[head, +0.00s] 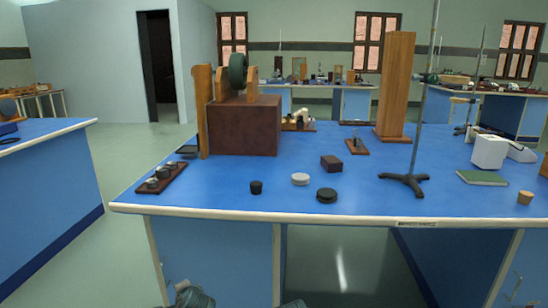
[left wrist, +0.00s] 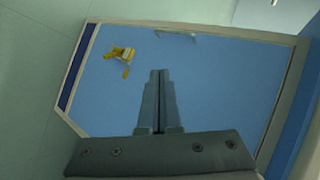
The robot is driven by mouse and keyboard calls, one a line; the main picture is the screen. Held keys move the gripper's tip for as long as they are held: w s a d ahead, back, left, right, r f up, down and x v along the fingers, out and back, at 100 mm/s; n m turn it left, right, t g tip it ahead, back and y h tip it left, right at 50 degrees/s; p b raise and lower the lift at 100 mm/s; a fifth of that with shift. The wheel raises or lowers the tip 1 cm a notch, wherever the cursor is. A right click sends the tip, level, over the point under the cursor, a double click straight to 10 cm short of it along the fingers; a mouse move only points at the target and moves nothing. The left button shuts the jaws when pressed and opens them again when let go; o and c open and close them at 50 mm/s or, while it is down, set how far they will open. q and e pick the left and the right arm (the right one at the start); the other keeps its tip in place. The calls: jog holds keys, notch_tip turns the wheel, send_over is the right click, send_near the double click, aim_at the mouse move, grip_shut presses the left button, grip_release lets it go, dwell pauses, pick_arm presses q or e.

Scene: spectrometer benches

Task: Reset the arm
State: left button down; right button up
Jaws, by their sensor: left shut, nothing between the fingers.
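My left gripper (left wrist: 160,72) shows in the left wrist view, with its two grey fingers together and nothing between them. It points toward a blue surface with a pale edge (left wrist: 78,60), apart from any object that I can make out. In the head view its fingertips cannot be made out; only dark arm parts of mine show at the bottom edge. My right gripper is not in view.
The blue bench (head: 330,222) carries a brown box (head: 245,125), a metal stand (head: 405,182), a white box (head: 489,151), a black disc (head: 327,195) and a grey disc (head: 300,179). A small yellow thing (left wrist: 121,54) lies on the wrist-view surface. Floor is open at left.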

pick_arm(q)
jog(key=s+d+f+n+g+h, duration=0.25)
jog(key=s+d+f+g, duration=0.2)
jog(key=s+d, duration=0.5)
jog(key=s+d+f+n+g+h, duration=0.2)
jog(key=s+d+f+n+g, duration=0.25)
jog(key=s+d, duration=0.5)
notch_tip(320, 180, up, 38)
jog(key=d+p, duration=0.1)
jog(key=p, duration=3.7)
jog(key=shift+w+d+r+m+g+p, duration=0.25)
jog(key=shift+d+m+g+p, duration=0.05)
jog(key=shift+d+p, duration=0.1)
